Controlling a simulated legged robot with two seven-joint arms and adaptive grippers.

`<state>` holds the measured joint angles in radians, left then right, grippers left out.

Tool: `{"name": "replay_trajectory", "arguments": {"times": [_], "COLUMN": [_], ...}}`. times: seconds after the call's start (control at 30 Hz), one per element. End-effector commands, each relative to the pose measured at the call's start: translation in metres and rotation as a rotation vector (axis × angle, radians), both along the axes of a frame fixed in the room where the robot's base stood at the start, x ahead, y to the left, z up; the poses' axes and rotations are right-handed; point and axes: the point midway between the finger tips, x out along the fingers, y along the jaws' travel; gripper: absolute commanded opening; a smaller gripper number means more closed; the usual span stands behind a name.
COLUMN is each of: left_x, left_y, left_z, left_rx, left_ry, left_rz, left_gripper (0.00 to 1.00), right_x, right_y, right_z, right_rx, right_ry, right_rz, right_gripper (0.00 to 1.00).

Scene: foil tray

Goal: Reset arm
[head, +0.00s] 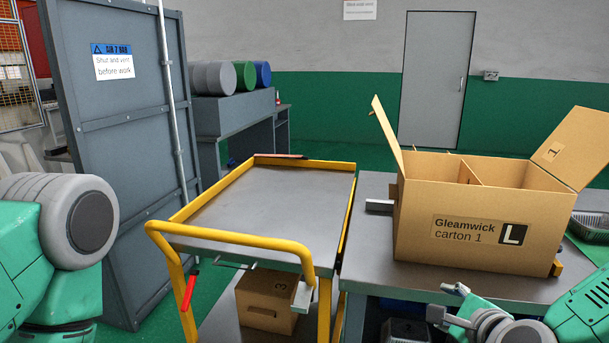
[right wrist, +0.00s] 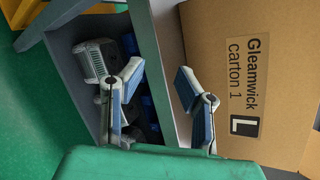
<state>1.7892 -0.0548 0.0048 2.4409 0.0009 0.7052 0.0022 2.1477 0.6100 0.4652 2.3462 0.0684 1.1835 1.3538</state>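My right gripper (head: 447,302) is low at the front edge of the grey table, below the open carton (head: 430,260). In the right wrist view my right gripper (right wrist: 160,82) has its two fingers spread, with nothing between them. The carton (right wrist: 240,40) is close beside the right finger in that view; I cannot tell whether they touch. My left arm shows at the left edge of the head view, but its gripper is out of frame.
A yellow-railed cart (head: 260,205) with an empty top stands left of the table (head: 370,260). A smaller box (head: 265,305) sits on its lower shelf. A grey tray (head: 592,222) is partly visible right of the carton. Dark items (right wrist: 100,62) lie under the table.

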Motion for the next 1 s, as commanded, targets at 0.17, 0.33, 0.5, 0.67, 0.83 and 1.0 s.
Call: {"name": "replay_trajectory", "arguments": {"times": [0.17,0.33,0.5,0.67,0.83,1.0], "left_x": [0.0,0.0,0.0,0.0,0.0,0.0], "left_y": [0.0,0.0,0.0,0.0,0.0,0.0], "left_z": [0.0,0.0,0.0,0.0,0.0,0.0], "left_rx": [0.0,0.0,0.0,0.0,0.0,0.0], "left_ry": [0.0,0.0,0.0,0.0,0.0,0.0], "left_rz": [0.0,0.0,0.0,0.0,0.0,0.0], "left_gripper": [0.0,0.0,0.0,0.0,0.0,0.0], "right_x": [-0.081,-0.18,-0.263,-0.301,-0.307,-0.307], "right_y": [0.028,0.021,-0.006,-0.024,-0.027,-0.027], "right_z": [-0.112,-0.193,-0.233,-0.244,-0.245,-0.245], "right_rx": [-0.489,-0.897,-1.16,-1.257,-1.273,-1.272], "right_ry": [0.251,0.434,0.525,0.54,0.541,0.54], "right_rz": [0.454,0.992,1.504,1.778,1.833,1.828], "right_gripper": [0.29,0.29,0.29,0.29,0.29,0.29]}}
